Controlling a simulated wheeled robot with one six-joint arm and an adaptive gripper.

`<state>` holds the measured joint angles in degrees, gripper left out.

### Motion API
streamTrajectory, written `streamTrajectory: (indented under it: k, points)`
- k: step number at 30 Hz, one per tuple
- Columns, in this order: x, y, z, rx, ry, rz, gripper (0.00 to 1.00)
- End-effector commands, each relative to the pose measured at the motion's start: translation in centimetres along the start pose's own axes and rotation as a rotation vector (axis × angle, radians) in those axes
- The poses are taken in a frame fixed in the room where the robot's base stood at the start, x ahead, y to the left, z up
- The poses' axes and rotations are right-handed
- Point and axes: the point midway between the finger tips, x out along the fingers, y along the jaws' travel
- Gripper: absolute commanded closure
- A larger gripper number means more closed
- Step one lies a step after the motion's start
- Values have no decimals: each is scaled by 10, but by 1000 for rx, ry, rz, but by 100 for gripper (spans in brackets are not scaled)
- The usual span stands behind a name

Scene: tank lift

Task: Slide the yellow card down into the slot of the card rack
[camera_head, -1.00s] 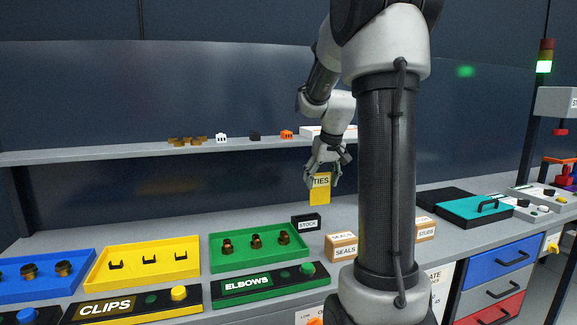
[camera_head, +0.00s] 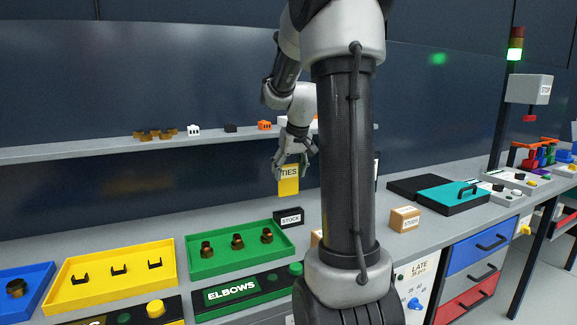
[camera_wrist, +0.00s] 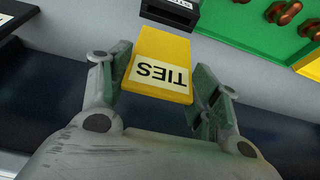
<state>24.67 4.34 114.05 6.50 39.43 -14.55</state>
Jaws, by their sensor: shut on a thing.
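The yellow card (camera_head: 288,187) has a white label reading TIES and hangs upright from my gripper (camera_head: 292,168), above the bench. In the wrist view the card (camera_wrist: 163,48) lies between both finger pads of my gripper (camera_wrist: 160,75), which is shut on it. A small black block labelled STOCK (camera_head: 289,217), likely the card rack, stands on the bench below the card. In the wrist view this block (camera_wrist: 170,10) is just beyond the card's far end, apart from it.
The green tray (camera_head: 225,267) with several brass fittings lies left of the block, and a yellow tray (camera_head: 75,293) is farther left. A cardboard box (camera_head: 405,219) stands to the right. The shelf (camera_head: 80,152) with small parts runs behind.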

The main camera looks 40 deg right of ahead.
Motion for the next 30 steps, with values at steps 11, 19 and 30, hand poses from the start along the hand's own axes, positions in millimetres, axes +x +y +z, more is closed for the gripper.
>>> streamTrajectory:
  k: [11,19,30]
  points:
    - [33,0,14,0,-2,0,62]
    - [40,0,18,1,-2,0,62]
    - [40,0,17,0,-1,0,62]
